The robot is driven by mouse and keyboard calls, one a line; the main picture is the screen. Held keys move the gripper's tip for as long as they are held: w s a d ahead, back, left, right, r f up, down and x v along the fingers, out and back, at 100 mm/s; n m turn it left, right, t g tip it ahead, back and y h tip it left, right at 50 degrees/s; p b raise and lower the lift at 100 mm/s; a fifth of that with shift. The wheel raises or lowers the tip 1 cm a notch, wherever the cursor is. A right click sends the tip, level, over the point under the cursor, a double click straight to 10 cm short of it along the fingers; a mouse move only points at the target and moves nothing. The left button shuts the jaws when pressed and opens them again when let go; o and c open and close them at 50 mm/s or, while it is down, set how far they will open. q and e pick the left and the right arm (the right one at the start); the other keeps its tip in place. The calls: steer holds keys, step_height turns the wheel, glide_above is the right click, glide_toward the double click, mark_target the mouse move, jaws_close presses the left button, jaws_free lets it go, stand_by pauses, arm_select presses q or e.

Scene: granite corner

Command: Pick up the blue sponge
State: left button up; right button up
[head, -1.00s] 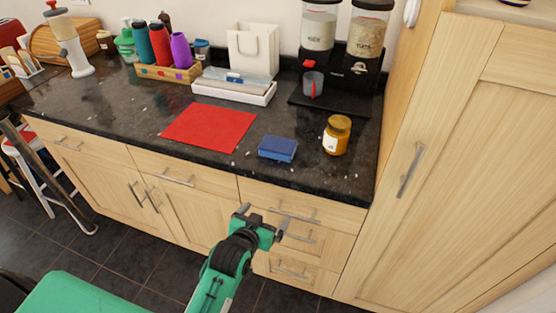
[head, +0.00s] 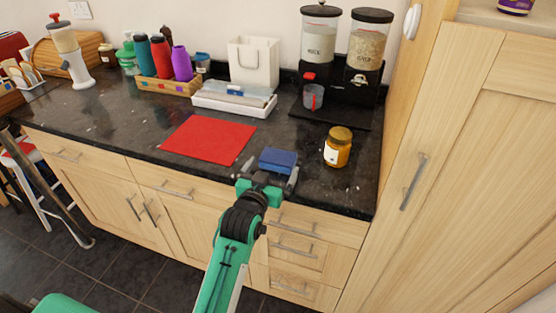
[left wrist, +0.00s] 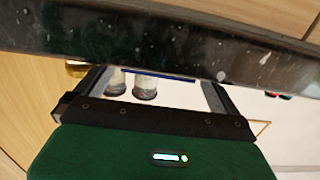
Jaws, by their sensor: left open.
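The blue sponge (head: 278,159) lies on the dark granite counter near its front edge, between the red mat and a honey-coloured jar. My left gripper (head: 268,174) is open at the counter's front edge, just in front of the sponge, with its fingers spread to about the sponge's width. Its near side is partly hidden by the gripper in the head view. In the left wrist view, a thin blue strip that looks like the sponge (left wrist: 158,76) shows between the open fingers (left wrist: 155,82). I cannot tell whether they touch it. My right gripper is not in view.
The jar (head: 338,147) stands close to the right of the sponge, and the red mat (head: 208,139) lies to the left. A white tray (head: 233,104) and dispensers (head: 320,45) stand behind. A tall wooden cabinet (head: 440,150) bounds the right side.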

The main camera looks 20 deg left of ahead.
mark_target(278, 156)
arm_select(q)
steer(key=w, duration=0.2)
steer(key=w+p, duration=0.1)
steer(key=w, duration=0.1)
steer(key=shift+w+r, duration=0.1)
steer(key=shift+r, duration=0.15)
steer(key=shift+w+d+f, duration=0.1)
steer(key=shift+w, duration=0.4)
steer(key=c, duration=0.8)
